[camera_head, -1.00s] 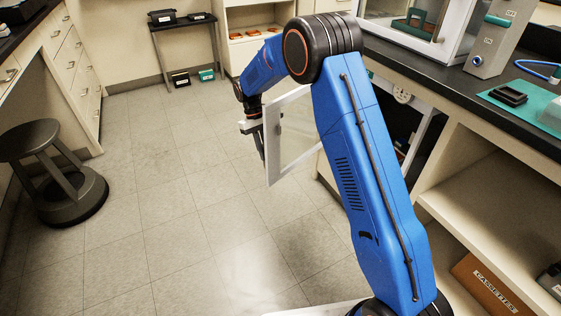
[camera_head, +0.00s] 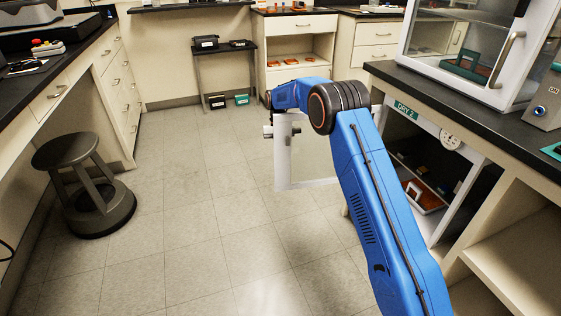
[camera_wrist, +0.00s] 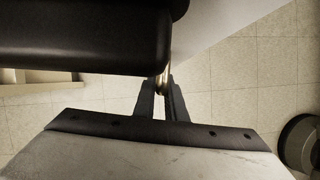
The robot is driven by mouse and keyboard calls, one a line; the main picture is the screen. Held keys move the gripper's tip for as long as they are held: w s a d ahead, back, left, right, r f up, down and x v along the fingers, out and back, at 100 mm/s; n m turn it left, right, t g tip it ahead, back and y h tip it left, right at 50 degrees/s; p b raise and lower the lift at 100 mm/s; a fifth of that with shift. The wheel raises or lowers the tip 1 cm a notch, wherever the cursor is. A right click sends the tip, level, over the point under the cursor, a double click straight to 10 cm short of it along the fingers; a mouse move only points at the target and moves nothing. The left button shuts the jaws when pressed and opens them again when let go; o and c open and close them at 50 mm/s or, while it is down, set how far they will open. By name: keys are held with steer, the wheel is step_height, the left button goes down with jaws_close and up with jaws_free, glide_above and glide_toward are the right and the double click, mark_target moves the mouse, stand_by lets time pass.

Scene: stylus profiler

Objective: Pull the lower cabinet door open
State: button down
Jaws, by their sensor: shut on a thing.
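The lower cabinet door (camera_head: 283,160), white-framed with a clear pane, stands swung out from the cabinet over the floor. The lower cabinet (camera_head: 420,190), under the right counter, bears a DRY 2 label and its inside shows. My gripper (camera_head: 268,131) is at the door's outer edge, with part of it hidden by my arm. In the wrist view my gripper (camera_wrist: 162,97) is shut on a brass-coloured door handle (camera_wrist: 162,82). Much of the handle is hidden by a dark part above it.
A dark stool (camera_head: 82,180) stands at the left by the drawers. A small black table (camera_head: 224,50) and an open shelf unit (camera_head: 292,50) stand at the back. The tiled floor (camera_head: 190,215) between stool and door is clear. A glass-fronted case (camera_head: 480,45) sits on the right counter.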

steer(key=c, duration=1.8)
jaws_free()
steer(key=shift+v, duration=8.7)
steer(key=shift+s, duration=0.1)
